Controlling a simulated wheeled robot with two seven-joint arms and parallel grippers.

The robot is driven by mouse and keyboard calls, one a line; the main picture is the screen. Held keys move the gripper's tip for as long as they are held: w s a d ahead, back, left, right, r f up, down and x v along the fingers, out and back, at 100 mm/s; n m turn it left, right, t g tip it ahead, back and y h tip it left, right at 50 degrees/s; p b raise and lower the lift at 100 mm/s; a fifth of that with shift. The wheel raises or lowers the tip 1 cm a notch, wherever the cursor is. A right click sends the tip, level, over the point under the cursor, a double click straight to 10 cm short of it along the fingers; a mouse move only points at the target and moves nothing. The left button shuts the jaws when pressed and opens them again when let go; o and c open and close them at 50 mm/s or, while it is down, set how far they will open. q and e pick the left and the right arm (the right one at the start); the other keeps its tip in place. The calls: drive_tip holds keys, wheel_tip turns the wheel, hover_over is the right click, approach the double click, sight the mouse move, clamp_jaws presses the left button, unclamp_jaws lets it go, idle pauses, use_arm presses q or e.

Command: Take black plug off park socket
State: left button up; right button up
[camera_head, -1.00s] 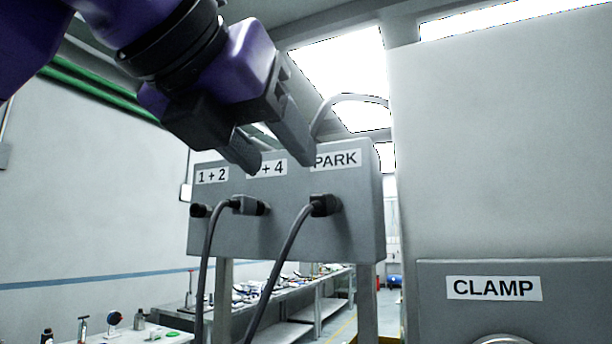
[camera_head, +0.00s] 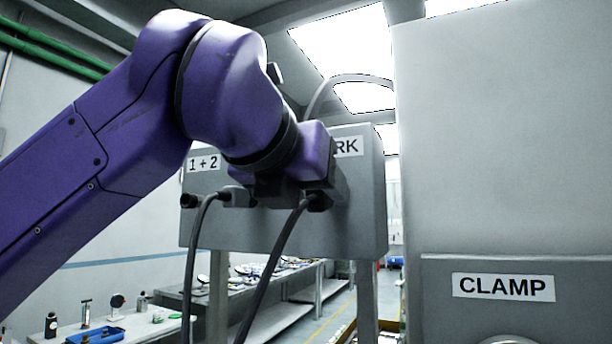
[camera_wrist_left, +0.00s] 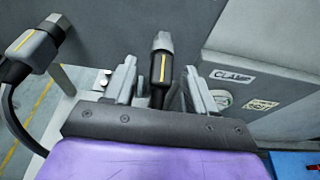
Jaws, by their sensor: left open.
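The black plug (camera_head: 318,204) sits at the socket under the partly covered PARK label (camera_head: 348,146) on the grey panel. Its cable hangs down. In the left wrist view the plug (camera_wrist_left: 161,68) shows a black body with a yellow stripe and a grey far end. My left gripper (camera_head: 310,190) is in front of the panel at this plug and hides most of it in the head view. In the left wrist view its open fingers (camera_wrist_left: 160,75) stand on either side of the plug, with gaps visible. My right gripper is not in view.
A second cabled plug (camera_head: 236,197) is left of my gripper; a similar one shows in the left wrist view (camera_wrist_left: 33,52). The panel (camera_head: 345,235) stands on posts. A large grey cabinet with a CLAMP label (camera_head: 503,287) is at right. A workbench (camera_head: 275,290) lies behind.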

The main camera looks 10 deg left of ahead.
sight(308, 197)
use_arm(q)
drive_tip(key=shift+s+r, duration=0.1)
drive_tip(key=shift+s, duration=0.25)
drive_tip(key=shift+c, duration=0.6)
drive_tip(key=shift+w, duration=0.2)
clamp_jaws()
drive_tip(key=shift+s, duration=0.15)
drive_tip(key=shift+s, duration=0.2)
drive_tip(key=shift+s+a+b, duration=0.25)
drive_tip(key=shift+s+b, duration=0.1)
drive_tip(key=shift+s, duration=0.65)
drive_tip(key=shift+s+a+b, duration=0.2)
drive_tip(key=shift+s+b, duration=0.15)
drive_tip(key=shift+s, duration=0.65)
